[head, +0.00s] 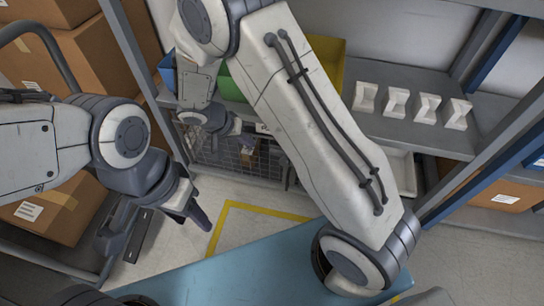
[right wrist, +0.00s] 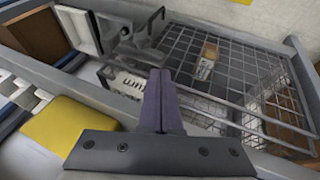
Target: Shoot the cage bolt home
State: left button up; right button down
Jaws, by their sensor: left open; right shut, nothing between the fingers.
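The wire-mesh cage (head: 238,160) sits low under the shelf in the head view; its mesh also fills the upper right of the right wrist view (right wrist: 225,75). A grey metal latch fitting (right wrist: 137,45), apparently the cage bolt's, stands at the cage's near left edge. I cannot tell how far the bolt is shot. My right gripper (right wrist: 160,80) is shut and empty, its fingertips just below the fitting in the picture; contact is unclear. In the head view it (head: 236,128) is partly hidden by my right arm.
A small brown carton (right wrist: 207,60) shows behind the mesh. A yellow bin (right wrist: 62,130) is beside my right gripper. Several white blocks (head: 396,103) stand on the shelf (head: 385,128). Brown boxes (head: 75,60) are stacked at left. Floor (head: 255,228) is open before the cage.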

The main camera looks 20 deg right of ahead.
pick_arm(q)
jog(key=shift+f+b, duration=2.85)
jog(key=shift+f, duration=0.05)
pick_arm(e)
jog(key=s+d+x, duration=0.1)
jog(key=d+x, duration=0.1)
jog(key=x, duration=1.1)
jog(key=shift+s+r, duration=0.45)
jog(key=shift+s, duration=0.05)
jog(key=shift+a, duration=0.1)
